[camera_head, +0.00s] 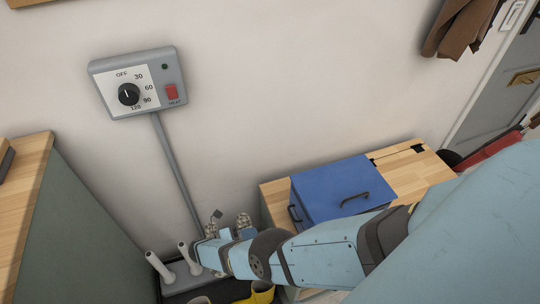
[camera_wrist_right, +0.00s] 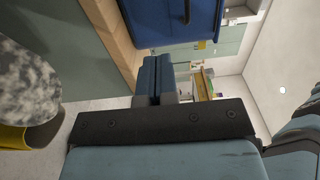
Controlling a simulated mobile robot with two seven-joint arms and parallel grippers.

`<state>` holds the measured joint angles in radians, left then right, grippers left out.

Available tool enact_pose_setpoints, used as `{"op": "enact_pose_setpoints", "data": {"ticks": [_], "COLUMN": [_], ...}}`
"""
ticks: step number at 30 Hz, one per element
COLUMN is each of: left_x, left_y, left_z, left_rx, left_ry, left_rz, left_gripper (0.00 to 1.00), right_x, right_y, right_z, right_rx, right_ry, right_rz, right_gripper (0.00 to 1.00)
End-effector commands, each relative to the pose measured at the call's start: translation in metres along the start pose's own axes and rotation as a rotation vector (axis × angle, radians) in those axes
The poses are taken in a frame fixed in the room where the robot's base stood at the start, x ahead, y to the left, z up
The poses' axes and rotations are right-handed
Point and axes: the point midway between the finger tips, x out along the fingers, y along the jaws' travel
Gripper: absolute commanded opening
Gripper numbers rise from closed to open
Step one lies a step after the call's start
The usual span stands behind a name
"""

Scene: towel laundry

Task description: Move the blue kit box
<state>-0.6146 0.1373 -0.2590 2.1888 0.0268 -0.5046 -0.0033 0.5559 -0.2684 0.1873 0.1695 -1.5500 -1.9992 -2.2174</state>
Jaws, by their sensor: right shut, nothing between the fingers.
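The blue kit box (camera_head: 325,182), with dark handles on its lid and side, sits on a wooden-topped cabinet (camera_head: 405,168). In the right wrist view the box (camera_wrist_right: 160,22) shows at the top, beyond the fingertips, with a dark handle. My right arm crosses in front of the cabinet in the head view. My right gripper (camera_head: 208,254) is left of the box and lower, apart from it. In the right wrist view its blue fingers (camera_wrist_right: 158,62) are together with nothing between them. My left gripper is out of view.
A grey timer control (camera_head: 138,82) is on the wall, with a conduit running down. White pegs (camera_head: 158,266) stand on a dark rack near my right gripper. A yellow-trimmed item (camera_head: 258,294) lies below. A green-sided counter (camera_head: 75,235) stands at left.

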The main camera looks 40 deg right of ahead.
Motion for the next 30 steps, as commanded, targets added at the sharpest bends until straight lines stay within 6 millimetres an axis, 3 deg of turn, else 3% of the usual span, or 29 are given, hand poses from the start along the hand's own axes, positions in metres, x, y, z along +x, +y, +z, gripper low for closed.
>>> {"op": "enact_pose_setpoints", "data": {"ticks": [5, 18, 24, 30], "left_x": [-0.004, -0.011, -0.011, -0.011], "left_y": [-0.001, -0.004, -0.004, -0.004], "left_z": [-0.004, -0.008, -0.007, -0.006], "left_rx": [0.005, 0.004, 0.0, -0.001], "left_ry": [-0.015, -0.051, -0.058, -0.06], "left_rz": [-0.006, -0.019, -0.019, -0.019], "left_gripper": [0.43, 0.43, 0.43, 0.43], "right_x": [0.024, 0.113, 0.134, 0.139], "right_y": [-0.005, -0.003, -0.002, -0.001], "right_z": [0.0, -0.001, 0.0, 0.0], "right_rx": [0.0, 0.002, 0.002, 0.001], "right_ry": [0.003, 0.002, 0.001, 0.001], "right_rz": [-0.003, -0.001, -0.001, 0.0], "right_gripper": [0.0, 0.0, 0.0, 0.0]}}
